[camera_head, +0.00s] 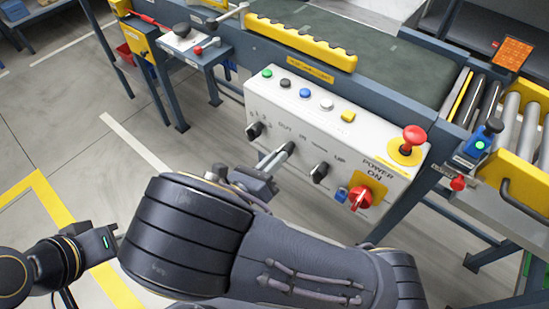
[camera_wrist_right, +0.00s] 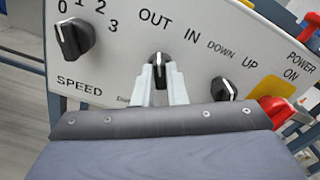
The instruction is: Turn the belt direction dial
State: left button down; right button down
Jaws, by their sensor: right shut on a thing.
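The belt direction dial (camera_wrist_right: 158,62) is a black knob between the printed words OUT and IN, on the front of a white control box (camera_head: 375,196). Its white mark points about straight up between the two words in the right wrist view. My right gripper (camera_wrist_right: 158,80) is shut on this dial, with a pale finger on each side of it. In the head view my right gripper (camera_head: 282,153) reaches the box front and mostly hides the dial. My left gripper (camera_head: 106,240) is at the lower left, away from the box; its fingers do not show clearly.
A speed dial (camera_wrist_right: 75,38) is to the left and an up/down dial (camera_wrist_right: 223,89) to the right. A red power switch (camera_head: 360,198) and a red mushroom button (camera_head: 413,136) are farther right. Several coloured buttons line the box top. A conveyor belt (camera_head: 400,62) runs behind.

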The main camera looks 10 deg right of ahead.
jog(key=shift+s+d+f+m, duration=0.1)
jog(key=shift+m, duration=2.75)
jog(key=shift+s+m, duration=0.1)
jog(key=shift+m, duration=2.75)
jog(key=shift+b, duration=0.3)
jog(key=c, duration=1.5)
grip_release()
jog(key=shift+o, duration=0.2)
